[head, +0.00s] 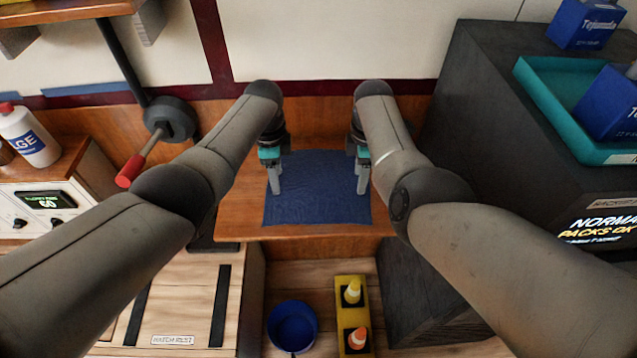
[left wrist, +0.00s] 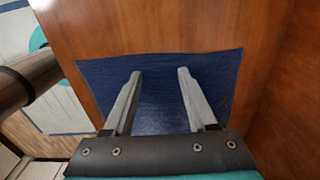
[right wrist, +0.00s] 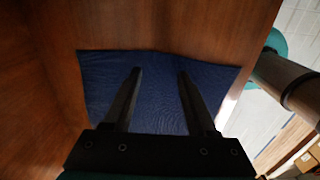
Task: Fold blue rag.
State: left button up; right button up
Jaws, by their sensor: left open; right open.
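The blue rag (head: 318,192) lies flat and spread out on a wooden table (head: 250,225) in the head view. My left gripper (head: 277,190) is open over the rag's left part. My right gripper (head: 362,188) is open over its right part. The rag also shows under the open fingers in the left wrist view (left wrist: 215,75) and in the right wrist view (right wrist: 150,75). Nothing is between the fingers of either gripper. I cannot tell whether the fingertips touch the cloth.
A dark cabinet (head: 480,110) with a teal tray (head: 545,105) stands at the right. A red-handled lever (head: 135,168) and a white bottle (head: 28,135) are at the left. A blue bucket (head: 292,325) and a yellow holder with small cones (head: 345,292) sit below the table.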

pick_arm(q)
jog(key=shift+f, duration=0.25)
pick_arm(e)
jog(key=shift+f, duration=0.25)
pick_arm(q)
jog(key=shift+c, duration=0.4)
pick_arm(e)
jog(key=shift+c, duration=0.4)
pick_arm(q)
grip_shut()
pick_arm(e)
grip_shut()
pick_arm(q)
jog(key=shift+r, duration=0.15)
pick_arm(e)
jog(key=shift+r, duration=0.15)
